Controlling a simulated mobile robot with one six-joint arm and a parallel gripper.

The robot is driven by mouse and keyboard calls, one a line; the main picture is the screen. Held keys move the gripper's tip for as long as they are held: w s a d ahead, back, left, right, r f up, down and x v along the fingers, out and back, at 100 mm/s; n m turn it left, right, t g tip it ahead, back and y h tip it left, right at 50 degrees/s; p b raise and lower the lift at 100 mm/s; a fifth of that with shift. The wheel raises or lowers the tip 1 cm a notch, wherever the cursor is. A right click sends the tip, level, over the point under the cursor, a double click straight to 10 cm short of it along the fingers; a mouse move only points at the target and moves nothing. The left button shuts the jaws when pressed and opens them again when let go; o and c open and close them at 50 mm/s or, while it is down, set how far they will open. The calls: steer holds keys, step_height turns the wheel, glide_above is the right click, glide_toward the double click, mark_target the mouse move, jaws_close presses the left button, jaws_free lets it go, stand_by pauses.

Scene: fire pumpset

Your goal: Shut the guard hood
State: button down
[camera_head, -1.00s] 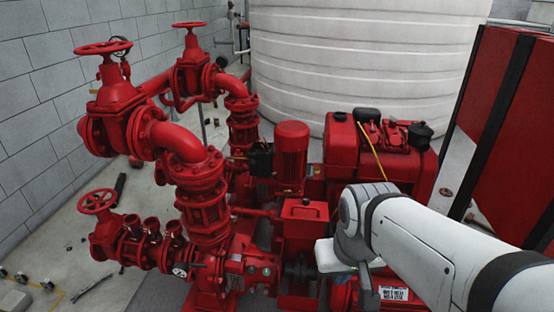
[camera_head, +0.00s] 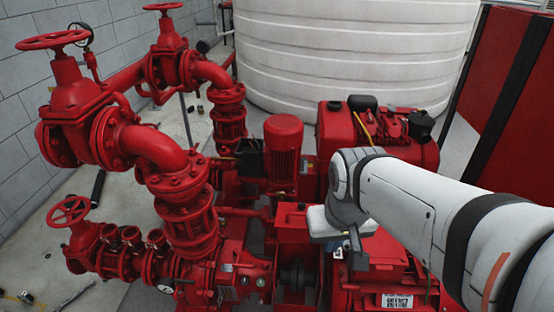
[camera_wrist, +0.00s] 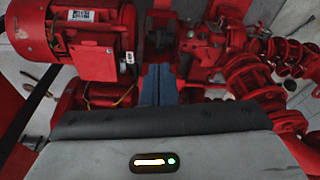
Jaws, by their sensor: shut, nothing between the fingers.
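The guard hood (camera_head: 291,238) is a red box-like cover in the middle of the head view. It looks raised, standing behind the dark shaft coupling (camera_head: 292,276), which is bare in front of it. The coupling also shows at the top middle of the wrist view (camera_wrist: 160,40). My gripper (camera_head: 340,246) is just right of the hood in the head view; I cannot tell whether they touch. In the wrist view its blue-grey fingers (camera_wrist: 159,84) are together and empty, pointing towards the coupling. The hand body hides much of the hood there.
Red pipes and valves (camera_head: 165,160) stand close on the left. An upright red motor (camera_head: 283,150) is behind the hood, and the red engine (camera_head: 340,140) is behind my arm. A labelled red motor (camera_wrist: 75,35) lies beside the coupling. A white tank (camera_head: 350,50) fills the back.

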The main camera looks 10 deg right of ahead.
steer(key=w+r+g, duration=0.1)
steer(key=w+r, duration=0.1)
steer(key=w, duration=1)
steer(key=m+g, duration=0.2)
steer(key=g, duration=0.1)
glide_above(293, 219)
steer(key=w, duration=0.2)
steer(key=f, duration=2.4)
steer(key=shift+s+d+f+b, duration=0.2)
steer(key=shift+f+b, duration=0.15)
steer(key=shift+f, duration=0.05)
steer(key=shift+s+a+f, duration=0.1)
steer(key=shift+s+f, duration=0.45)
steer(key=shift+s, duration=0.05)
